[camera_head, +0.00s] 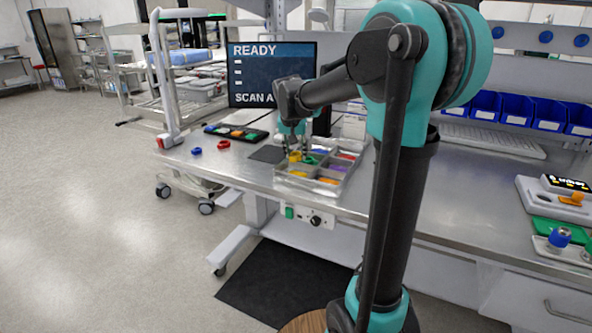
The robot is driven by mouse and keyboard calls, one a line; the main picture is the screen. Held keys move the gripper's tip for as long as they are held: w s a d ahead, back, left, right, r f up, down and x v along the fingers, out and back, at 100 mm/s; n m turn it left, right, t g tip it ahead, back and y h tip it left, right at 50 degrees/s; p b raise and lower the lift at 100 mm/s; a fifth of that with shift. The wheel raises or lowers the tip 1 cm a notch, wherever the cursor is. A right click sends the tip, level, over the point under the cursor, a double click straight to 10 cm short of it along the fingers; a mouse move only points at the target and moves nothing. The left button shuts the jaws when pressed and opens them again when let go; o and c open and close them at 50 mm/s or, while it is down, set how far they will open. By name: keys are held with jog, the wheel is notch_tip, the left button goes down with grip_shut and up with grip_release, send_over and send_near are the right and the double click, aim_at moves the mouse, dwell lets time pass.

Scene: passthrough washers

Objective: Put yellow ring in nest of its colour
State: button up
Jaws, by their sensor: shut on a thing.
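My gripper (292,150) points down over the left back part of a metal compartment tray (316,190) on the bench. It is shut on a small yellow ring (294,158), held at or just above the tray; I cannot tell whether the ring touches it. The tray's compartments show coloured patches: yellow (299,174) at the front left, orange (328,181) at the front, purple (338,168) at the right, and red (346,156) at the back right. A green ring-like thing (309,160) lies just right of the yellow ring. The gripper partly hides the back left compartments.
A blue ring (196,151) and a red ring (223,144) lie on the bench at the left. A monitor (272,75) stands behind my gripper.

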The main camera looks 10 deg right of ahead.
jog(key=shift+f, duration=3.4)
jog(key=o, duration=0.9)
jog(key=shift+f, duration=0.1)
jog(key=shift+c, duration=0.2)
jog(key=v, duration=1.2)
